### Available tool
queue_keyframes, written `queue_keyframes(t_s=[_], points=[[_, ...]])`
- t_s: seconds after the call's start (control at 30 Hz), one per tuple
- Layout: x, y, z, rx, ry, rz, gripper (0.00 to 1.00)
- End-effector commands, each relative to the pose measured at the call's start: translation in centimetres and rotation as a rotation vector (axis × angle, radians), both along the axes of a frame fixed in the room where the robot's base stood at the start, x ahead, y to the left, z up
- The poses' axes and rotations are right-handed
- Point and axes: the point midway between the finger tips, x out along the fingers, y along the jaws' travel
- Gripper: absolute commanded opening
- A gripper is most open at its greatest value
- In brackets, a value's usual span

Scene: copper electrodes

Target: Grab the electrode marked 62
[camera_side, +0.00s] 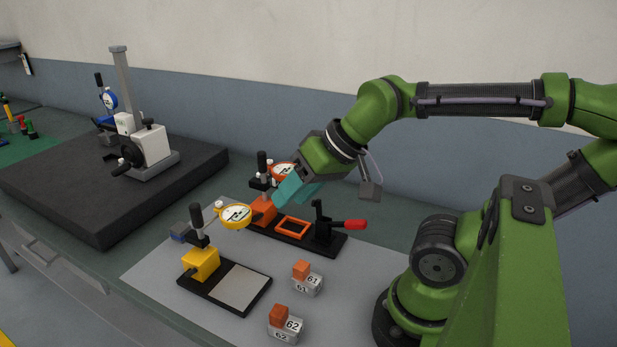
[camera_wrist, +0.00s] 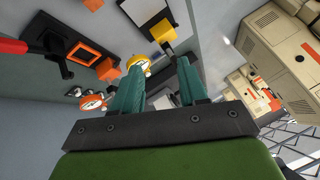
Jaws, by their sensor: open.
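The electrode marked 62 (camera_side: 278,316) is an orange copper block on a light grey holder (camera_side: 286,329) labelled 62. It sits upright at the front of the grey mat in the side view. The electrode marked 61 (camera_side: 301,270) stands behind it on a similar holder labelled 61. My gripper (camera_side: 289,192) has teal fingers and is up and behind both, above the orange and black fixture. In the wrist view my gripper (camera_wrist: 157,82) shows its two fingers apart with nothing between them. I cannot identify the electrode marked 62 in the wrist view.
A yellow dial gauge stand (camera_side: 201,264) with a black-rimmed plate stands left of the electrodes. The orange gauge fixture (camera_side: 292,228) has a red-handled clamp (camera_side: 345,224). A dark slab (camera_side: 60,190) with a measuring device lies far left. The grey mat (camera_side: 365,285) is clear right of the electrodes.

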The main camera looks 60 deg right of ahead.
Motion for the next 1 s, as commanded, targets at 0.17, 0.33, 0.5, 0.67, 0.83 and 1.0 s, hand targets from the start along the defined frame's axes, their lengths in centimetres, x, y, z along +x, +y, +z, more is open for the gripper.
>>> queue_keyframes(t_s=[0.17, 0.33, 0.5, 0.67, 0.83, 1.0], points=[[0.0, 0.0, 0.0, 0.000, 0.000, 0.000, 0.59], [0.0, 0.0, 0.0, 0.000, 0.000, 0.000, 0.72], [0.0, 0.0, 0.0, 0.000, 0.000, 0.002, 0.72], [0.3, 2.0, -1.4, -0.012, 0.071, 0.086, 0.72], [0.5, 5.6, -4.5, -0.103, 0.278, 0.270, 0.72], [-0.1, 8.1, -6.9, -0.229, 0.472, 0.404, 0.72]])
